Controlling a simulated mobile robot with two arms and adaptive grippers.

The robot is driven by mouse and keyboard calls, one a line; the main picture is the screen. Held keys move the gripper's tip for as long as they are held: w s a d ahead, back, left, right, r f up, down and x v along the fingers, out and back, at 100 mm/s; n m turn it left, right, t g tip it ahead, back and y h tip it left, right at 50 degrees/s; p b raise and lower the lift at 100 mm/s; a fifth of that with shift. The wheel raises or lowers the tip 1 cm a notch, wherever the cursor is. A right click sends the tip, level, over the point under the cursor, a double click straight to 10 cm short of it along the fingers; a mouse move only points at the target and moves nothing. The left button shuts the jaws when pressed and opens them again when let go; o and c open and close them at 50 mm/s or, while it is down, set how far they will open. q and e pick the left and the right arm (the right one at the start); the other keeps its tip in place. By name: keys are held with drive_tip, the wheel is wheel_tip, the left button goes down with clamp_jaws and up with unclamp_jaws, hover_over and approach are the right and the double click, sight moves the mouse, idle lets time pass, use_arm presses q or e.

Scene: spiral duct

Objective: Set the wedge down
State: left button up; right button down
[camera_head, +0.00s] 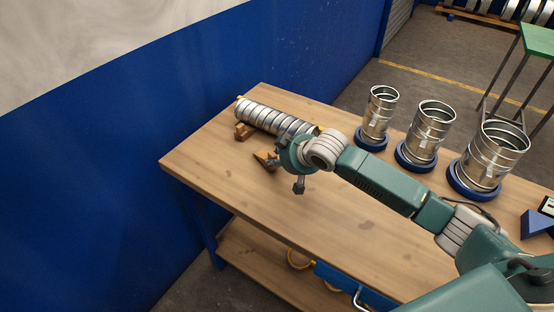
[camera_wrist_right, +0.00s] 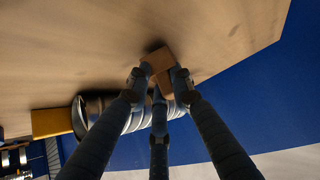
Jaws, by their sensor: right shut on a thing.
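The wooden wedge (camera_head: 262,158) is between the fingers of my right gripper (camera_head: 272,162), on the near side of the lying spiral duct (camera_head: 272,117). In the right wrist view the fingertips (camera_wrist_right: 160,77) are shut on the brown wedge (camera_wrist_right: 158,58), just above or on the wooden table. A dark shadow lies beside it; I cannot tell whether it touches the tabletop. The ribbed silver duct also shows behind the fingers in the wrist view (camera_wrist_right: 140,118). My left gripper is not in view.
A wooden block (camera_head: 243,131) sits by the duct's left end. Three upright duct pieces (camera_head: 379,115) (camera_head: 428,134) (camera_head: 491,160) stand in blue rings at the table's (camera_head: 215,160) far right. A blue wall (camera_head: 120,150) borders the table's left. The front tabletop is clear.

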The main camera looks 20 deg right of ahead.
drive_tip(key=shift+f, duration=0.5)
idle(0.3)
drive_tip(key=c, duration=1.5)
unclamp_jaws()
drive_tip(key=shift+o, duration=0.2)
drive_tip(key=shift+f, duration=0.1)
